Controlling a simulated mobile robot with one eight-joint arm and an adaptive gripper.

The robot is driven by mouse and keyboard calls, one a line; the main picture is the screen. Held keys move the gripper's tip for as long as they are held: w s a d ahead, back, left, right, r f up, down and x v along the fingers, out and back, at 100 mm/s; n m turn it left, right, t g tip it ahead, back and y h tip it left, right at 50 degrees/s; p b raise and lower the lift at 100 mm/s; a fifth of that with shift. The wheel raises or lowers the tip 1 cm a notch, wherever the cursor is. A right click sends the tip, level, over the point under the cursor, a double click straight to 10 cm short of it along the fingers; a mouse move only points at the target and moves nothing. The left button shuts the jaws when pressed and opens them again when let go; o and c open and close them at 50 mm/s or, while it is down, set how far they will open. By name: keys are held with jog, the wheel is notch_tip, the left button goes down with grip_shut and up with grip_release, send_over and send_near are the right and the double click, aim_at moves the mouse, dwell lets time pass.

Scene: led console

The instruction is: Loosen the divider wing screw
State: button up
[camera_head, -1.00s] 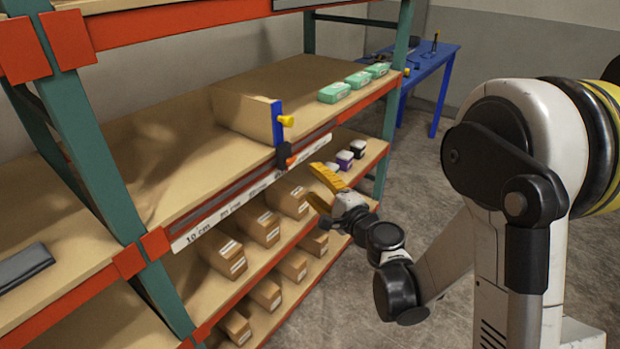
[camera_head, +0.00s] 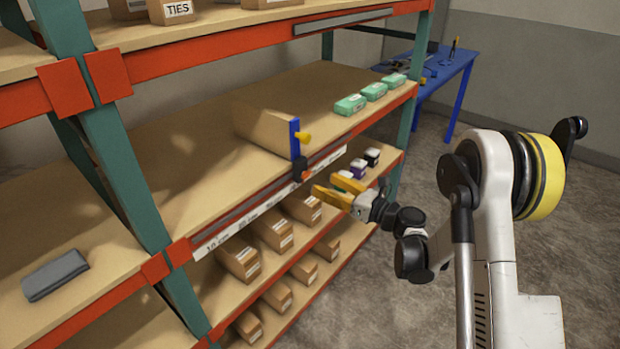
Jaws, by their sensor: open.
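The divider (camera_head: 268,131) is a tan upright panel standing on the middle shelf, with a blue end plate (camera_head: 295,136) at the shelf's front edge. A small yellow wing screw (camera_head: 304,137) sticks out to the right from the blue plate. A dark clamp piece (camera_head: 300,170) sits below the plate on the front rail. My gripper (camera_head: 322,194) has yellow fingers, which are open and empty. It is in front of the shelf, below and a little right of the wing screw in the picture, apart from it.
The middle shelf (camera_head: 190,165) carries several green boxes (camera_head: 350,104) to the right of the divider and a grey folded cloth (camera_head: 55,275) at left. A ruler strip (camera_head: 232,236) runs along its front. Cardboard bins (camera_head: 238,257) fill the lower shelves. A blue table (camera_head: 445,80) stands behind.

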aim_at(309, 176)
jog(key=b+x, duration=0.1)
jog(key=x, duration=0.5)
jog(key=c, duration=1.2)
